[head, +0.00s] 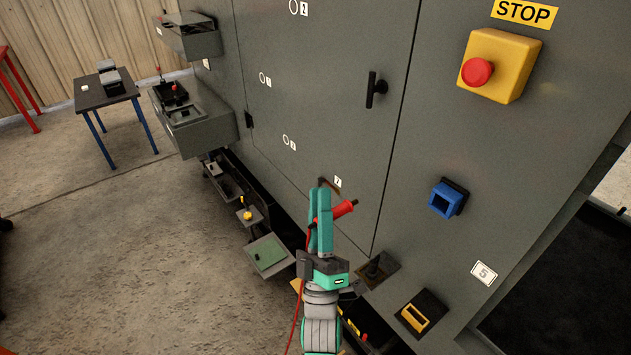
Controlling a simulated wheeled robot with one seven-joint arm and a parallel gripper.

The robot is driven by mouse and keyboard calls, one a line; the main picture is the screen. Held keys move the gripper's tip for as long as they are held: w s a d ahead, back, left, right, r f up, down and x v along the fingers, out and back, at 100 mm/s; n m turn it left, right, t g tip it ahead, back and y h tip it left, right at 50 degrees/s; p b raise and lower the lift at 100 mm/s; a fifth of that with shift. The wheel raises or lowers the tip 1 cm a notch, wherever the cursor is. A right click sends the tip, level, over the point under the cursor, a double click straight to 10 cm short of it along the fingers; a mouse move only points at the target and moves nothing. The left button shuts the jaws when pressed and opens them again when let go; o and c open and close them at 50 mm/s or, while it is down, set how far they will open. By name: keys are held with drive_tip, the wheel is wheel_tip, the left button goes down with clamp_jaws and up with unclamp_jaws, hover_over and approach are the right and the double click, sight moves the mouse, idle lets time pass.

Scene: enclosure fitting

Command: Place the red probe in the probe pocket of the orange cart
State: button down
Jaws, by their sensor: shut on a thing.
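My gripper (321,222), with teal fingers, is shut on the red probe (343,209) in front of the grey cabinet. The probe's thick red handle sticks out to the right of the fingers and tilts up to the right. A thin red lead (299,312) hangs down along the left of my arm. No orange cart can be made out for certain, and its probe pocket is not seen. A small orange-yellow edge shows just left of my wrist, but my arm hides most of what is there.
The grey cabinet (340,90) fills the middle and right, with a black handle (375,90), a red stop button (477,71) and a blue socket (446,198). Low trays (267,255) jut out left of my gripper. A dark table (106,92) stands far left; open floor lies left.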

drive_tip(key=d+f, duration=0.3)
drive_tip(key=f, duration=1.7)
drive_tip(key=d+f, duration=0.3)
drive_tip(key=f, duration=1.8)
drive_tip(key=shift+s+f, duration=0.15)
drive_tip(key=shift+s, duration=0.2)
